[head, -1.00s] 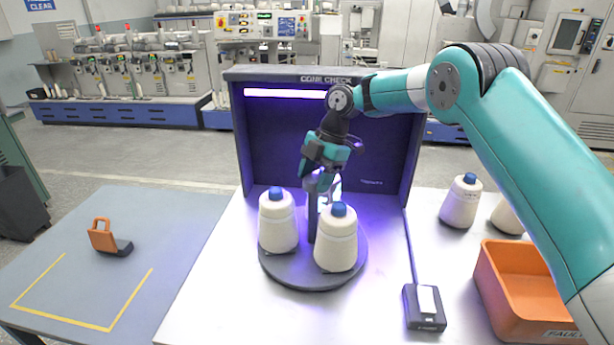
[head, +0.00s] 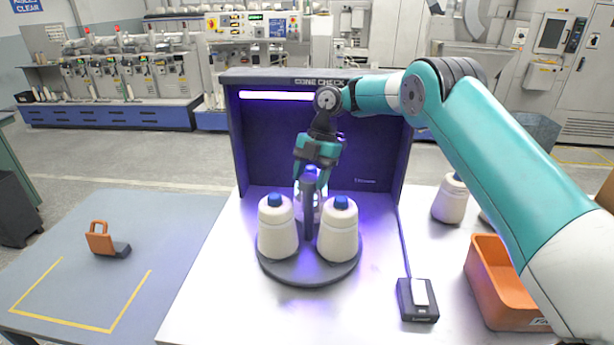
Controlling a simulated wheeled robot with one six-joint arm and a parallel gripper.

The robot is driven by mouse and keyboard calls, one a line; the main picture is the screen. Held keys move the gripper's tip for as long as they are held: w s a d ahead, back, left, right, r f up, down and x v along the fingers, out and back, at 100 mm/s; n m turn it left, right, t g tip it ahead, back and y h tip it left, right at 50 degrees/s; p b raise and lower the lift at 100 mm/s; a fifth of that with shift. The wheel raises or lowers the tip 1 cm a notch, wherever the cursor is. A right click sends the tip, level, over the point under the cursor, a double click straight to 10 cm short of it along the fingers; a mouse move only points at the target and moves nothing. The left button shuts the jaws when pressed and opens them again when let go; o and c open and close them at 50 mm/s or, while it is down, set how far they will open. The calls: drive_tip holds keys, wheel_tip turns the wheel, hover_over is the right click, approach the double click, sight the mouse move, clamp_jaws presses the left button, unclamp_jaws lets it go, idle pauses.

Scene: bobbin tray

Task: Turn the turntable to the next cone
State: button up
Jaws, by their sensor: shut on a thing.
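The round dark grey turntable (head: 309,274) stands on the white table in front of the inspection booth. Two cream cones with blue tips stand on its near side, a left cone (head: 278,230) and a right cone (head: 339,232), about level with each other. A dark upright post (head: 309,212) rises between them. Behind the post a further pale cone shows in part, lit violet and mostly hidden. My gripper (head: 311,172) points down from above and is shut on the top of the post. The exact finger contact is small and partly hidden.
The booth (head: 394,150) closes off the back. A black box with a pale pad (head: 418,300) and an orange bin (head: 492,300) are at right, with cones behind the bin. A grey side table (head: 180,225) at left holds an orange-handled tool (head: 100,240).

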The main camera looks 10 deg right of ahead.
drive_tip(key=shift+w+r, duration=0.1)
drive_tip(key=o, duration=1.3)
drive_tip(key=shift+c, duration=0.2)
drive_tip(key=p+v, duration=1.2)
drive_tip(key=p, duration=0.7)
